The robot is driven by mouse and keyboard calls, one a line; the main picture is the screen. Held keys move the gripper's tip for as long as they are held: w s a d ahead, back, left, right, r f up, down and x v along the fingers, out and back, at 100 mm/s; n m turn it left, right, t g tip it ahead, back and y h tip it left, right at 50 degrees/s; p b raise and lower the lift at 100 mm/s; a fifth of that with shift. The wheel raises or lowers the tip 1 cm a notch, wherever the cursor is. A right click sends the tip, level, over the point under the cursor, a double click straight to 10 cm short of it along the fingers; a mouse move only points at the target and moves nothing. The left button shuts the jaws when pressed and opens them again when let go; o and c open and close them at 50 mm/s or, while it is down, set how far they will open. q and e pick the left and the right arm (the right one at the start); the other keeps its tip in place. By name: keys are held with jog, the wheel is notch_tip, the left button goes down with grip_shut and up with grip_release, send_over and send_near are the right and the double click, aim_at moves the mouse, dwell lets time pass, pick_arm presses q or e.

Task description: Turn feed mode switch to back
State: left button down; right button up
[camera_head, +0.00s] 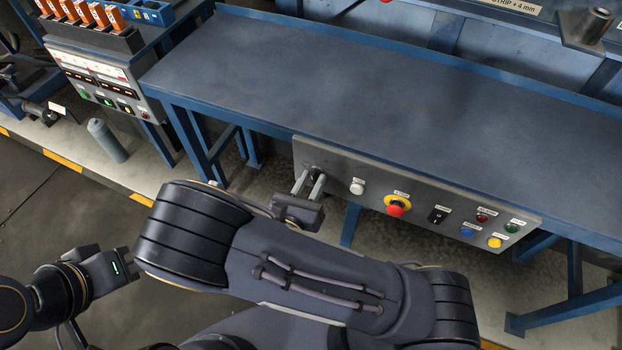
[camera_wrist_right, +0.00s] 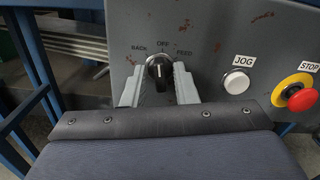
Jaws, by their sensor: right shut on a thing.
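The feed mode switch (camera_wrist_right: 158,72) is a black rotary knob on the grey control panel, labelled BACK on the left, OFF at the top and FEED on the right. Its pointer stands about upright, toward OFF. My right gripper (camera_wrist_right: 157,88) has one finger on each side of the knob and is shut on it. In the head view the right gripper (camera_head: 311,184) reaches the panel's left end, where its fingers partly hide the switch (camera_head: 317,172). My left gripper (camera_head: 116,268) is low at the left, away from the panel; its fingers are not clear.
Right of the switch are a white JOG button (camera_head: 357,187) and a red stop button (camera_head: 396,207) on yellow. The blue table (camera_head: 400,110) above is clear. A grey cylinder (camera_head: 107,141) stands at the left.

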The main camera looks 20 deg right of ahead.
jog(key=n+p, duration=0.2)
jog(key=n, duration=0.2)
jog(key=shift+r, duration=0.1)
jog(key=shift+n+p, duration=0.75)
jog(key=shift+n, duration=1.05)
jog(key=o, duration=0.6)
jog(key=shift+a, duration=0.1)
jog(key=shift+o, duration=0.2)
